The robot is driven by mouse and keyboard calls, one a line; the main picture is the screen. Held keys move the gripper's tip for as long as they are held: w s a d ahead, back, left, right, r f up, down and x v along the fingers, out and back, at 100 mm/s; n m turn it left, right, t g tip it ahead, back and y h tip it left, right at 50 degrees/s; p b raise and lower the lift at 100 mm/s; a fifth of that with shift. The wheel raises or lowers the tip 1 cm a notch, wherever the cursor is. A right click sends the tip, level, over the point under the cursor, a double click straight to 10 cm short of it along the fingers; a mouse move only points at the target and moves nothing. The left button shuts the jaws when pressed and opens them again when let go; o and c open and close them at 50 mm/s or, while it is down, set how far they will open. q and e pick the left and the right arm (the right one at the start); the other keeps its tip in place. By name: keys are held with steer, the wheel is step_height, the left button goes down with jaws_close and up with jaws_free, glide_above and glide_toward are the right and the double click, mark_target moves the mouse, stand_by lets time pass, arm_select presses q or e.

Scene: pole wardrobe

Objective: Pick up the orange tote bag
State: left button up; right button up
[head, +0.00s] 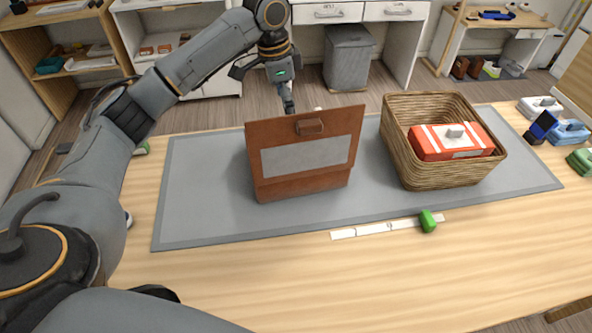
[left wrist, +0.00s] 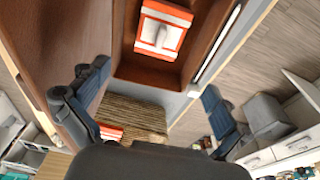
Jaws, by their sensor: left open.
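An orange-red, bag-like item (head: 424,139) with white stripes and a pale block on top lies in the wicker basket (head: 397,155), right of centre. In the left wrist view a similar orange, white-striped item (left wrist: 170,14) lies inside a brown open container (left wrist: 150,72). In the head view, the brown container (head: 270,190) stands on the grey mat with its raised panel hiding its inside. My left gripper (head: 287,97) is behind that panel, at the container's far side. Its fingers (left wrist: 152,104) are spread in the left wrist view, with nothing between them. My right gripper is not in view.
The grey mat (head: 200,210) covers much of the wooden table. Small blue, white and green items (head: 570,132) stand at the right edge. The mat's left part is clear.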

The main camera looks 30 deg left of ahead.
arm_select(q)
steer(key=f, duration=0.5)
steer(key=w+d+f+b, duration=0.1)
steer(key=f, duration=0.5)
steer(key=f+b, duration=0.1)
steer(key=f, duration=0.4)
steer(key=shift+w+d+f, duration=0.2)
steer(key=shift+d+f, duration=0.1)
steer(key=shift+f, duration=0.05)
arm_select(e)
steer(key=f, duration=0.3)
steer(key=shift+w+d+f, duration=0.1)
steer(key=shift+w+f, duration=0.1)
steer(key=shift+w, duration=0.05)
arm_select(q)
steer(key=c, duration=0.8)
